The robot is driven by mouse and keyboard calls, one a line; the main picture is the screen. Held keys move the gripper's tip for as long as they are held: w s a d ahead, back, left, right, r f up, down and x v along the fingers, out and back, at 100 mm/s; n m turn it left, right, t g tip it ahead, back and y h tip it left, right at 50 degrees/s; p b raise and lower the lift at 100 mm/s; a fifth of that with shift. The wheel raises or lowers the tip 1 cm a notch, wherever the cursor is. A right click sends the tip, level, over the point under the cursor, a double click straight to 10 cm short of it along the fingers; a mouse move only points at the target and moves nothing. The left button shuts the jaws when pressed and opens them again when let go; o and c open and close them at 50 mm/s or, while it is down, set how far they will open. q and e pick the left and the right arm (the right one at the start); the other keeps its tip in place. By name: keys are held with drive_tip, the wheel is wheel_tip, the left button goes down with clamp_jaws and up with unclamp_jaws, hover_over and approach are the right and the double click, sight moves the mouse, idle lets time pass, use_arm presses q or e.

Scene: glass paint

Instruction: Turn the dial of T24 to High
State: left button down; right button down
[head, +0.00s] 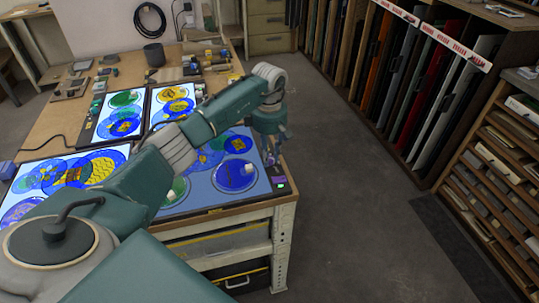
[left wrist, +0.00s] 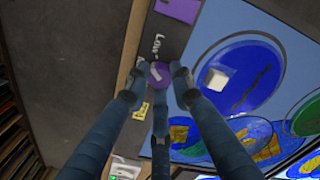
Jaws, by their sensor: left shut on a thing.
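In the left wrist view, the purple dial (left wrist: 160,75) sits on the dark edge strip (left wrist: 172,35) of a light table. A pale mark shows on the dial; which setting it points at is unclear. The word "Low" is printed beside it, and a yellow label (left wrist: 141,111) is partly hidden by a finger. My left gripper (left wrist: 158,77) has its fingers shut around the dial. In the head view, my left gripper (head: 272,148) reaches down to the right edge of the front right light table (head: 200,192), hiding the dial. My right gripper is not in view.
The lit panel carries painted glass with blue and green circles (head: 236,175) and small pale blocks close to the gripper. Other lit panels (head: 70,178) lie to the left and behind on the workbench (head: 255,210). Open floor (head: 350,200) and sheet racks (head: 430,80) are to the right.

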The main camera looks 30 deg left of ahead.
use_arm(q)
drive_tip(key=shift+a+n, duration=0.15)
drive_tip(key=shift+n, duration=0.15)
drive_tip(key=shift+n+b, duration=0.3)
drive_tip(key=shift+n, duration=0.2)
drive_tip(key=n, duration=0.2)
drive_tip(key=shift+n+b, duration=0.3)
drive_tip(key=n, duration=0.5)
drive_tip(key=shift+b, duration=0.3)
drive_tip(key=n, duration=0.5)
drive_tip(key=shift+s, duration=0.1)
drive_tip(key=n, duration=0.4)
drive_tip(key=shift+n, duration=0.4)
